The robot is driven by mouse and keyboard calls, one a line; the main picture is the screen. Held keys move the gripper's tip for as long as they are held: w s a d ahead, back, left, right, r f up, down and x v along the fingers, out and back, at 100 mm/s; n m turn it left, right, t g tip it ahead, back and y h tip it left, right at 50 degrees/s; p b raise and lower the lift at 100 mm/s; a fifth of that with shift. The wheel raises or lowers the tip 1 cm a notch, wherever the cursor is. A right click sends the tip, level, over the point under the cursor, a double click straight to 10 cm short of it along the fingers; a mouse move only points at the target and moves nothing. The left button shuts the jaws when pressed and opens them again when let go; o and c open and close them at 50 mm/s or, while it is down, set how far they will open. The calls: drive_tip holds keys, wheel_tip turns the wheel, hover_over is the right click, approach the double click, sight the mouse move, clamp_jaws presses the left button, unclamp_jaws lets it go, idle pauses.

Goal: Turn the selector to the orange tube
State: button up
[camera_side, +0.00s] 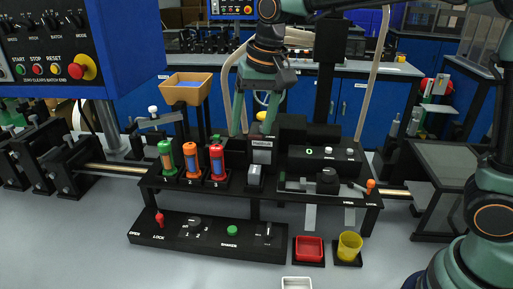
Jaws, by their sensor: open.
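The selector (195,222) is a small dark knob on the low black front panel, with small number marks around it. I cannot tell which mark it points to. The orange tube (191,160) stands upright on the raised black shelf above the number 2. A green tube (166,157) stands to its left and a red tube (217,160) to its right, above the number 3. My gripper (252,132) points down with its teal fingers spread and nothing seen between them. It is right of the red tube in the picture, higher than the selector and apart from it.
The front panel (150,238) also bears a red lever (159,218), a green button (232,229) and another dark knob (268,230). A red tray (308,248) and a yellow cup (349,246) stand right of it. A hopper (188,88) rises behind the tubes. The front-left table is clear.

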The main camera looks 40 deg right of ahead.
drive_tip(key=w+a+f+m+g, duration=0.1)
drive_tip(key=w+a+f, duration=0.1)
drive_tip(key=a, duration=0.2)
drive_tip(key=w+a+f+m, duration=0.1)
drive_tip(key=w+a+f, duration=0.1)
drive_tip(key=a+f, duration=0.15)
drive_tip(key=m+g, duration=0.1)
hover_over(195, 221)
wheel_tip(195, 221, down, 5)
drive_tip(key=shift+h, duration=0.4)
wheel_tip(195, 221, down, 12)
drive_tip(key=shift+w+r, duration=0.1)
clamp_jaws()
